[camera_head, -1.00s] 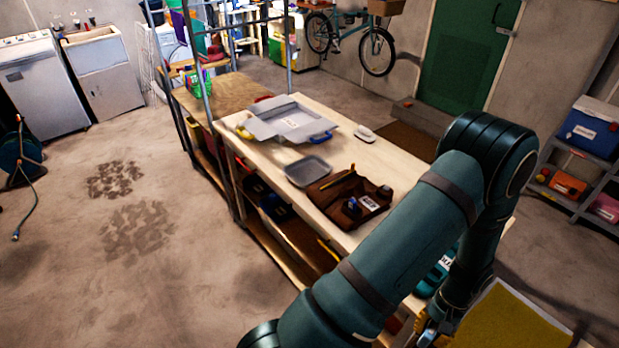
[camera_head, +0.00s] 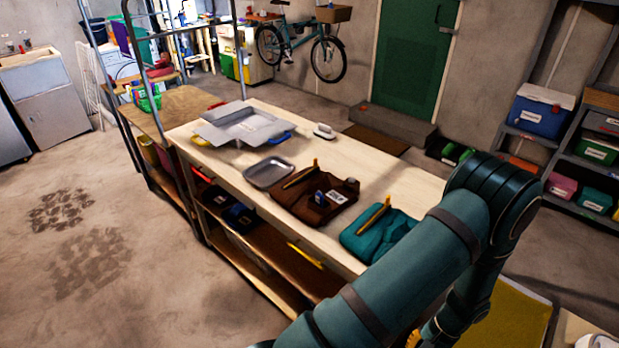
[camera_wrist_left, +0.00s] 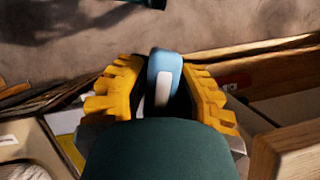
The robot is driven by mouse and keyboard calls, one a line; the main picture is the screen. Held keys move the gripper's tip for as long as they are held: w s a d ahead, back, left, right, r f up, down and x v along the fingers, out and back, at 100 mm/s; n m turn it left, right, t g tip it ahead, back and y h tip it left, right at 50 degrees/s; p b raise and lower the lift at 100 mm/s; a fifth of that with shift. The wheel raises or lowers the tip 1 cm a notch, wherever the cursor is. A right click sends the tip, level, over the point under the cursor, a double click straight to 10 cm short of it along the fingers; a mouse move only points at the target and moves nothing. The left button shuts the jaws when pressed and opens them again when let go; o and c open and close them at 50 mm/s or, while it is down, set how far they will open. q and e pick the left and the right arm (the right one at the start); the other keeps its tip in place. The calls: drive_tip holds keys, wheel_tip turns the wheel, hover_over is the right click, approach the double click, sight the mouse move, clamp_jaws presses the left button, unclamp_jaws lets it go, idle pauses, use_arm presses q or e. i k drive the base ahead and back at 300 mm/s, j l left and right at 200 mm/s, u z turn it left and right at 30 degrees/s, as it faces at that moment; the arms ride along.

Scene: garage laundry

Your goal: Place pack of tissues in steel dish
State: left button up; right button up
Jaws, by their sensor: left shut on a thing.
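The pack of tissues (camera_wrist_left: 165,75) is light blue with a white patch and shows in the left wrist view. My left gripper (camera_wrist_left: 160,92), with yellow ridged fingers, is shut on it. In the head view, my teal left arm folds over the near end of the bench, and only a little of the yellow gripper shows low in the picture. The pack cannot be made out there. The steel dish (camera_head: 269,172) is a shallow grey tray on the bench, far from the gripper, and it looks empty. My right gripper is not in view.
On the wooden bench (camera_head: 335,150), a brown tool bag (camera_head: 310,207) lies beside the dish and a teal bag (camera_head: 375,236) lies nearer. A larger grey tray (camera_head: 243,127) and a small white-topped object (camera_head: 324,131) stand beyond. Metal posts rise at the far left end.

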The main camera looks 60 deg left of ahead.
sight(270, 175)
drive_tip(key=j+z, duration=0.1)
drive_tip(key=z, duration=0.3)
drive_tip(key=j+z, duration=0.1)
drive_tip(key=z, duration=0.3)
drive_tip(key=k+z, duration=0.1)
drive_tip(key=z, duration=0.3)
drive_tip(key=k+j+z, duration=0.15)
drive_tip(key=z, duration=0.2)
drive_tip(key=k+z, duration=0.15)
drive_tip(key=z, duration=0.2)
drive_tip(key=k+j+z, duration=0.1)
drive_tip(key=z, duration=0.25)
drive_tip(key=k, duration=0.85)
drive_tip(key=k+j+u, duration=0.1)
drive_tip(key=k+u, duration=0.15)
drive_tip(key=k+j+u, duration=0.15)
drive_tip(key=k+u, duration=0.15)
drive_tip(key=k, duration=0.15)
drive_tip(key=k+u, duration=0.1)
drive_tip(key=u, duration=0.3)
drive_tip(key=k+j+u, duration=0.1)
drive_tip(key=u, duration=0.25)
drive_tip(key=k+u, duration=0.1)
drive_tip(key=u, duration=0.3)
drive_tip(key=j, duration=0.1)
